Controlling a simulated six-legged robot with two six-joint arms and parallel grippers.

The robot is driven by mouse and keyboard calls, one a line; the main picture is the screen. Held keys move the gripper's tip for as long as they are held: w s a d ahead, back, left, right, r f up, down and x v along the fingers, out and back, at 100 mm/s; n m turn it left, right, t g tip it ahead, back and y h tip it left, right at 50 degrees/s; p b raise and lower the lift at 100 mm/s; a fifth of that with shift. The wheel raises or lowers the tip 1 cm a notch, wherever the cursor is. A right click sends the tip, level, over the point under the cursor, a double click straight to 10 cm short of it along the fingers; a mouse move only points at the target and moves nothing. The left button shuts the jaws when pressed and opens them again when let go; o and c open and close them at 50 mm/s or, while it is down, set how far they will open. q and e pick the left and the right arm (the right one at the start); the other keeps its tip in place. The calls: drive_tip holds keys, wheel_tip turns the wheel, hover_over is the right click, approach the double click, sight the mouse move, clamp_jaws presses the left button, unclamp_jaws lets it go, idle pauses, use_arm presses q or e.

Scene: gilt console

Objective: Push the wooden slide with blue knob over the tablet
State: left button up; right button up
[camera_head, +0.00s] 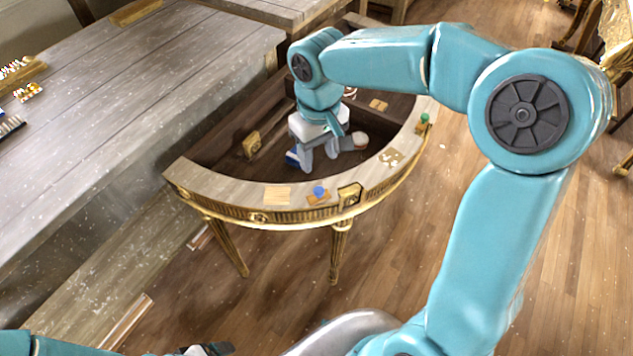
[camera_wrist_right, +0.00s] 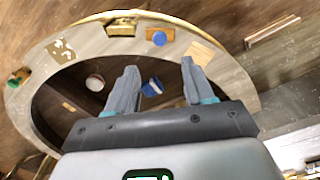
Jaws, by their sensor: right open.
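The wooden slide (camera_head: 313,200) with its blue knob (camera_head: 319,190) sits on the front rim of the half-round console. A pale tan square (camera_head: 277,196), which looks like the tablet, lies left of the slide with a gap between them. In the right wrist view the blue knob (camera_wrist_right: 159,39) is beyond the fingers, and the pale square (camera_wrist_right: 201,52) is to its right. My right gripper (camera_head: 320,152) is open and empty over the dark recess, behind the slide and apart from it. A dark part at the bottom edge may be my left gripper (camera_head: 207,349); its jaws are unclear.
A gold block (camera_head: 349,196) stands just right of the slide. A patterned patch (camera_head: 390,157) and a green knob (camera_head: 424,118) are farther along the rim (camera_head: 225,188). A blue-and-white item (camera_wrist_right: 152,87) and a pale round item (camera_head: 360,139) lie in the recess.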

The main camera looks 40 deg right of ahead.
sight(319, 190)
wheel_tip(319, 190, down, 11)
drive_tip(key=shift+s+r, duration=0.15)
